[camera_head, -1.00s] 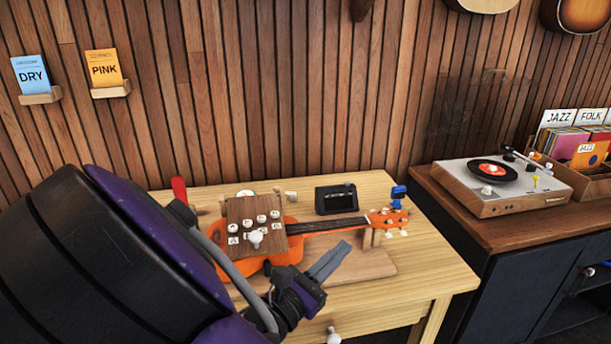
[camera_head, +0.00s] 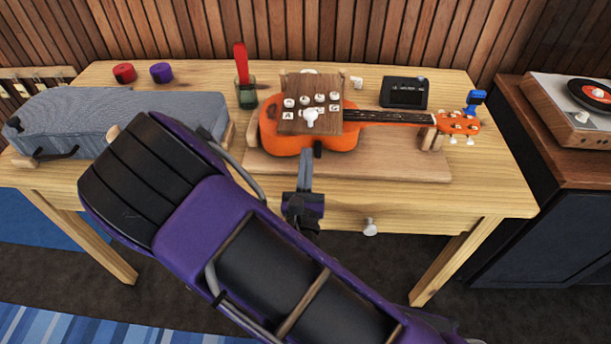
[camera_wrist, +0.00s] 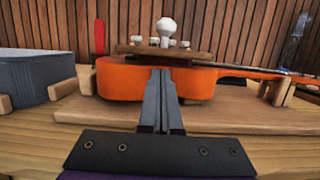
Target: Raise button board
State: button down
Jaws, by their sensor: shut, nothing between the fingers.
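The button board (camera_head: 296,122) is a brown wooden panel lying over the body of an orange ukulele (camera_head: 276,141). It carries several round white buttons and a larger white knob (camera_head: 310,118) near its front edge. The ukulele lies on a wooden stand (camera_head: 350,168) with its neck to the right. My gripper (camera_head: 305,155) is shut and empty, just in front of the ukulele body and below the board's front edge. In the wrist view the closed fingers (camera_wrist: 160,75) point at the orange side under the board (camera_wrist: 140,50). I cannot tell whether they touch it.
A grey case (camera_head: 120,118) lies on the table's left. A green cup (camera_head: 246,94) with a red-handled tool, red and purple rolls (camera_head: 161,72) and a dark tuner-like box (camera_head: 404,92) stand behind. A drawer knob (camera_head: 370,227) sticks out in front.

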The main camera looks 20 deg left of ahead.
jog(key=shift+x, duration=1.4)
